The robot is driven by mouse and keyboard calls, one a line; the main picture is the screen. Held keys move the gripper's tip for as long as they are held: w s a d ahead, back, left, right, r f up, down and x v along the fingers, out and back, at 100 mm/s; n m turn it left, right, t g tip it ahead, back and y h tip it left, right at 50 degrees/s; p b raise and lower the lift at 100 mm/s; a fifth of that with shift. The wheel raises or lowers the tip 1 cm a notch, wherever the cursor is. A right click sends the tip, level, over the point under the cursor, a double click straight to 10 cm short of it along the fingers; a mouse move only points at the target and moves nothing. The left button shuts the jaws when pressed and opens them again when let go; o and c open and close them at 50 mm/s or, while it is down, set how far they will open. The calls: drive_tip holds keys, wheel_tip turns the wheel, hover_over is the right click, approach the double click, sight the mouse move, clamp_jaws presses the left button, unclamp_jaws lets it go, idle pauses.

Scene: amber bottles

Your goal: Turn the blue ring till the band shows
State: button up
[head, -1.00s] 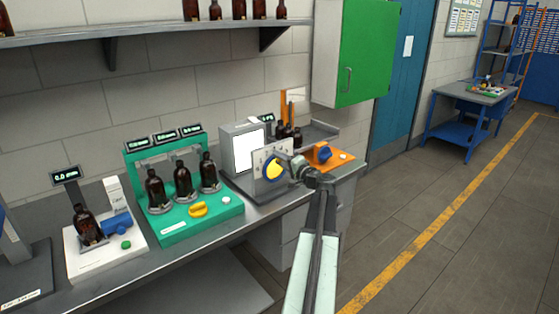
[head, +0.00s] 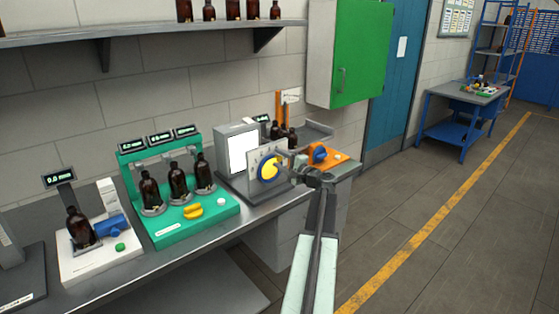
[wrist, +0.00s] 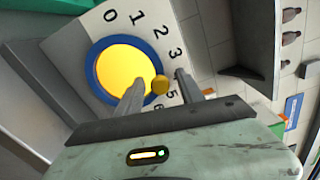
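The blue ring (wrist: 93,85) surrounds a yellow disc (wrist: 115,70) on an upright pale panel (wrist: 150,25) printed with numbers from 0 upward. The ring also shows in the head view (head: 260,171). My gripper (wrist: 160,79) is open in front of the panel, one finger on each side of the knob. A gap shows at least on the right side of it. The left finger covers part of the disc and ring. I cannot tell any separate band.
A grey box with a white screen (head: 243,151) stands behind the panel. A green stand (head: 160,231) with brown bottles is to its left, an orange base with a blue knob (head: 319,153) to its right. A green cabinet (head: 362,55) hangs above.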

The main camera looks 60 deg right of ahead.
drive_tip(key=shift+s, duration=0.1)
drive_tip(key=v, duration=0.7)
drive_tip(key=shift+s, duration=0.35)
drive_tip(key=shift+a, duration=0.1)
